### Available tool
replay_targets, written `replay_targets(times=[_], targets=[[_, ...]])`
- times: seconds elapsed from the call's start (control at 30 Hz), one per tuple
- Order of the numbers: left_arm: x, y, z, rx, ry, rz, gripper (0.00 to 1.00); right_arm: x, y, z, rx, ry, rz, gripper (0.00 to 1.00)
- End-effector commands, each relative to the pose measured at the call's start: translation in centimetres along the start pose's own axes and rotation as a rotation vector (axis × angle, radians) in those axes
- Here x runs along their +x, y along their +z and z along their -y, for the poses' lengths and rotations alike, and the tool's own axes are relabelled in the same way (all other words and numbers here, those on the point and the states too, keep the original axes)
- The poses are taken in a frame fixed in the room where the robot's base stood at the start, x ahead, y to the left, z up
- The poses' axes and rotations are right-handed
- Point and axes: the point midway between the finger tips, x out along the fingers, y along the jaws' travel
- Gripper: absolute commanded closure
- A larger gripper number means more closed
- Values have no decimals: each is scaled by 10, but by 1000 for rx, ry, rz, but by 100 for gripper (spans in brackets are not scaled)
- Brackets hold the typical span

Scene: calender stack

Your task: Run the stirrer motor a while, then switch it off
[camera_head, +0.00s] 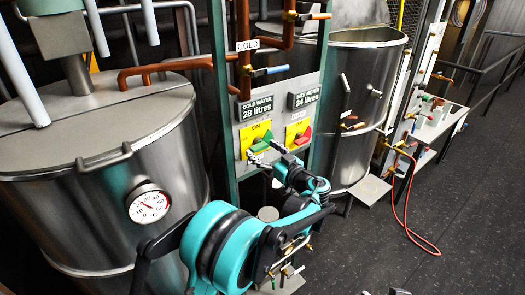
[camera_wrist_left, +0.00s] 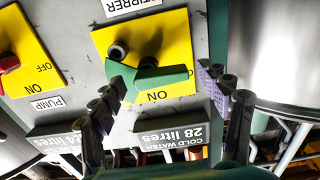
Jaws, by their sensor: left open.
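The green stirrer switch (camera_head: 261,143) sits on a yellow plate on the grey control panel (camera_head: 281,100). It also shows in the left wrist view (camera_wrist_left: 158,82), upside down, below a partly cut "STIRRER" label, with "ON" printed beside its handle. My left gripper (camera_head: 266,160) is open in front of this switch. In the wrist view its two fingers stand apart on either side of the green handle, and I cannot tell whether they touch it. The stirrer motor cannot be made out.
The red pump switch (camera_head: 302,138) is close by on its own yellow plate. A steel tank with a dial (camera_head: 149,203) stands at left, another tank (camera_head: 360,75) behind the panel. Copper pipes (camera_head: 180,66) cross above. A red hose (camera_head: 410,210) lies at right beside open floor.

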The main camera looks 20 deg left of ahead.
Motion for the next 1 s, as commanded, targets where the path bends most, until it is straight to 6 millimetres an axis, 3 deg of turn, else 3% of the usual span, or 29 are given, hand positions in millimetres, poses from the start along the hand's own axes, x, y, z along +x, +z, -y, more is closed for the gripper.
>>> replay_targets(times=[0.3, 0.37, 0.5, 1.0], targets=[[5, 0, 0, 0, 0, 1, 24, 0, 0, 0, 0, 0, 0, 65], [5, 0, 0, 0, 0, 1, 37, 0, 0, 0, 0, 0, 0, 65], [5, 0, 0, 0, 0, 1, 74, 0, 0, 0, 0, 0, 0, 65], [5, -2, 0, 88, 0, 0, 74, 1, 1, 0, 0, 0, 0, 65]])
